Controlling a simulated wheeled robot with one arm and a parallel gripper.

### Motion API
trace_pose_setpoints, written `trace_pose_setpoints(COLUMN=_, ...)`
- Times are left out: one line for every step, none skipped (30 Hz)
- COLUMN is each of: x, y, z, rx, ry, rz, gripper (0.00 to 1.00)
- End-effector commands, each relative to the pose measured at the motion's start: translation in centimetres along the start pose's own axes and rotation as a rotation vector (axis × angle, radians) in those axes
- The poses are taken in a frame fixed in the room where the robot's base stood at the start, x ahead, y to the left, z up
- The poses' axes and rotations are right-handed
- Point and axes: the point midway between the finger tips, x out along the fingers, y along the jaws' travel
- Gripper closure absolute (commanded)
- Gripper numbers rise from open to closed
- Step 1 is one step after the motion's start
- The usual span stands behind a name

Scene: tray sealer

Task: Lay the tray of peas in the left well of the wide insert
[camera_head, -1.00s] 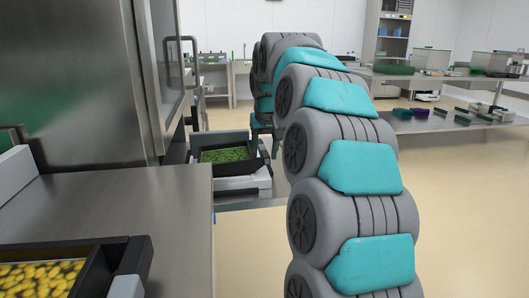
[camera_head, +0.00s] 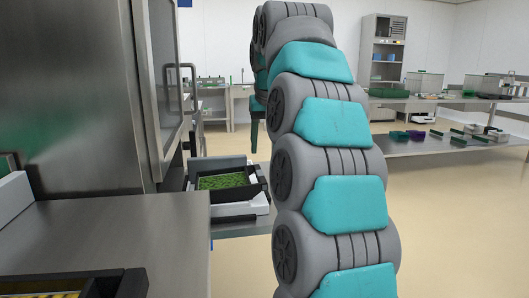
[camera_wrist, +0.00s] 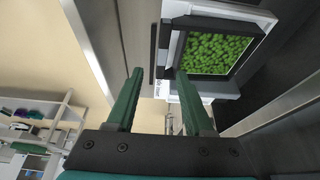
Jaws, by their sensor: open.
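The tray of peas (camera_head: 222,182) is filled with green peas and sits level in a white-and-black holder (camera_head: 256,207) beyond the steel counter. The peas also show in the wrist view (camera_wrist: 215,53), at upper right, inside a dark rim. My gripper (camera_wrist: 158,75) is open and empty, its two green fingers apart. It is clear of the tray, with the peas to the right of the fingers in the wrist view. In the head view my arm hides most of the gripper. I cannot make out a wide insert with separate wells.
A steel counter (camera_head: 130,235) fills the lower left, with a black-edged holder (camera_head: 125,282) of yellow food at its front. A tall steel machine (camera_head: 80,90) stands behind it. Shelves (camera_head: 440,147) with small items are at right. The floor (camera_head: 460,230) at right is clear.

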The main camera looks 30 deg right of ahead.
Motion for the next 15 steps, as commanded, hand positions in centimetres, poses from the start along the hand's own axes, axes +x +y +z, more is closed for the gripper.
trace_pose_setpoints(x=-0.2, y=0.0, z=0.0, rx=0.0, ry=0.001, rz=0.0, gripper=0.48)
trace_pose_setpoints(x=-0.3, y=0.0, z=0.0, rx=0.0, ry=0.0, rz=0.0, gripper=0.48)
trace_pose_setpoints(x=-0.3, y=0.0, z=0.0, rx=0.0, ry=-0.001, rz=0.0, gripper=0.48)
trace_pose_setpoints(x=-0.4, y=0.0, z=0.1, rx=0.0, ry=-0.001, rz=0.0, gripper=0.48)
trace_pose_setpoints(x=-0.4, y=0.0, z=0.1, rx=0.0, ry=-0.002, rz=0.0, gripper=0.48)
trace_pose_setpoints(x=-0.4, y=0.0, z=0.1, rx=0.0, ry=-0.002, rz=0.0, gripper=0.48)
trace_pose_setpoints(x=-0.4, y=0.0, z=0.1, rx=0.0, ry=-0.002, rz=0.0, gripper=0.48)
trace_pose_setpoints(x=-0.4, y=0.0, z=0.1, rx=0.0, ry=-0.002, rz=0.0, gripper=0.48)
trace_pose_setpoints(x=-0.4, y=0.0, z=0.1, rx=0.0, ry=-0.002, rz=0.0, gripper=0.48)
trace_pose_setpoints(x=-0.4, y=0.0, z=0.1, rx=-0.001, ry=-0.003, rz=0.0, gripper=0.48)
trace_pose_setpoints(x=-0.4, y=-0.1, z=0.2, rx=-0.002, ry=-0.003, rz=-0.001, gripper=0.48)
trace_pose_setpoints(x=-0.3, y=-0.2, z=0.3, rx=-0.005, ry=-0.006, rz=-0.001, gripper=0.48)
trace_pose_setpoints(x=-0.2, y=-0.3, z=0.5, rx=-0.009, ry=-0.01, rz=-0.002, gripper=0.48)
trace_pose_setpoints(x=-0.2, y=-0.5, z=0.8, rx=-0.014, ry=-0.015, rz=-0.003, gripper=0.48)
trace_pose_setpoints(x=0.0, y=-0.8, z=1.3, rx=-0.023, ry=-0.024, rz=-0.005, gripper=0.48)
